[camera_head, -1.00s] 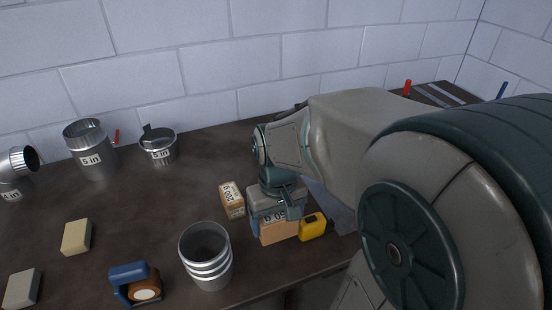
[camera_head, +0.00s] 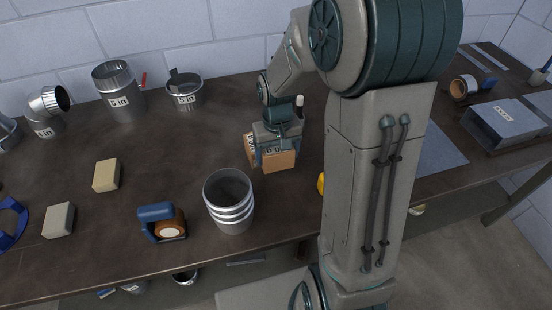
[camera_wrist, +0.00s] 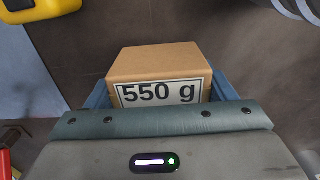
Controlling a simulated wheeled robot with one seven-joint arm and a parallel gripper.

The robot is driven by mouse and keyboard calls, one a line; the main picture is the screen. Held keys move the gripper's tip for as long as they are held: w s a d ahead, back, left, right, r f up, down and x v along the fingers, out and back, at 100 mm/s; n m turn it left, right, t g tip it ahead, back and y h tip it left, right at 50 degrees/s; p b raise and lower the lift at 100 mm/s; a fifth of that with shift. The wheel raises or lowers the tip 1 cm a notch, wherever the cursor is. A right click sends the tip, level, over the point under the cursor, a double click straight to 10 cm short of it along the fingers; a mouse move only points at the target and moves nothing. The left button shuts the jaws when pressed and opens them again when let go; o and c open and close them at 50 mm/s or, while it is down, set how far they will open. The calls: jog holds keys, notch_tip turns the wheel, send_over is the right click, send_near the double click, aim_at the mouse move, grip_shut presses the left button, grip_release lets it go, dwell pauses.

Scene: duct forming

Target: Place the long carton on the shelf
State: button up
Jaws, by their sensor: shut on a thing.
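The long carton is a brown box (camera_head: 281,162) on the dark workbench in the head view. In the wrist view the box (camera_wrist: 158,62) fills the middle and bears a "550 g" label. My gripper (camera_head: 274,148) is over it from above, with its blue fingers on either side; in the wrist view the gripper (camera_wrist: 160,97) is shut on this box. Whether the box touches the bench cannot be told. A lower level under the bench (camera_head: 245,262) shows a few metal parts; I cannot tell if it is the shelf.
A smaller carton (camera_head: 249,148) stands close left of the held box. A ribbed metal duct (camera_head: 229,203) stands in front. A yellow object (camera_head: 321,184) is partly hidden by my arm. Tan blocks (camera_head: 107,175) and a blue-handled tape roll (camera_head: 163,223) lie left.

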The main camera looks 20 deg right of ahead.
aim_at(276, 163)
jog(key=shift+w+a+f, duration=0.1)
jog(key=shift+w+f, duration=0.15)
jog(key=shift+w, duration=0.2)
jog(key=shift+f+p, duration=0.3)
jog(key=shift+f, duration=1.7)
jog(key=shift+f, duration=0.15)
jog(key=o, duration=1.4)
